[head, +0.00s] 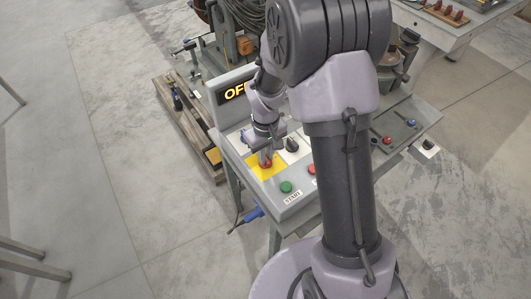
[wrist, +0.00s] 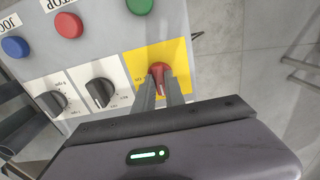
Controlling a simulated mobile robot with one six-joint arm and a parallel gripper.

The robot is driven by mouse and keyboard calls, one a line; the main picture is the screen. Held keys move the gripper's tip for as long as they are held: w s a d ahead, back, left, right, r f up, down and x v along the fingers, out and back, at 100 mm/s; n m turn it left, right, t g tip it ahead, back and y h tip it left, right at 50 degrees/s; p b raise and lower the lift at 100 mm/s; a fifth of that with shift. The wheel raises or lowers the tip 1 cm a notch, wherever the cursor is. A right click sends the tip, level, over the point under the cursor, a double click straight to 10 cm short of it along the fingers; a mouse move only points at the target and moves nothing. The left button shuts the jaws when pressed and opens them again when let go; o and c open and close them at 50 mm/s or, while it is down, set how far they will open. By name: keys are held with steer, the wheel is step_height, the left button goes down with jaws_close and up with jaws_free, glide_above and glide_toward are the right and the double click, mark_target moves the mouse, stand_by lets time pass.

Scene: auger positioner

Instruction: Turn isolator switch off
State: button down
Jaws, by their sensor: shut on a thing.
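The isolator switch is a red rotary knob (wrist: 158,74) on a yellow plate (wrist: 133,59) on the grey control panel. It also shows in the head view as a small red spot (head: 265,164) on the yellow plate (head: 254,169), mostly hidden by my gripper. My gripper (wrist: 161,89) comes down onto the knob with one finger on each side and is shut on it. The knob's position marks are mostly hidden.
A green button (head: 286,187) labelled START and a red button (head: 311,169) are close to the yellow plate. Two black knobs, a nearer one (wrist: 100,92) and a farther one (wrist: 53,102), sit beside the switch. A blue button (wrist: 15,47) is farther left. Open floor lies left.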

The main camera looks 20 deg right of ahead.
stand_by(0.4)
steer(key=c, duration=1.4)
jaws_free()
step_height(320, 180, up, 18)
steer(key=p, duration=0.5)
steer(key=shift+f, duration=0.25)
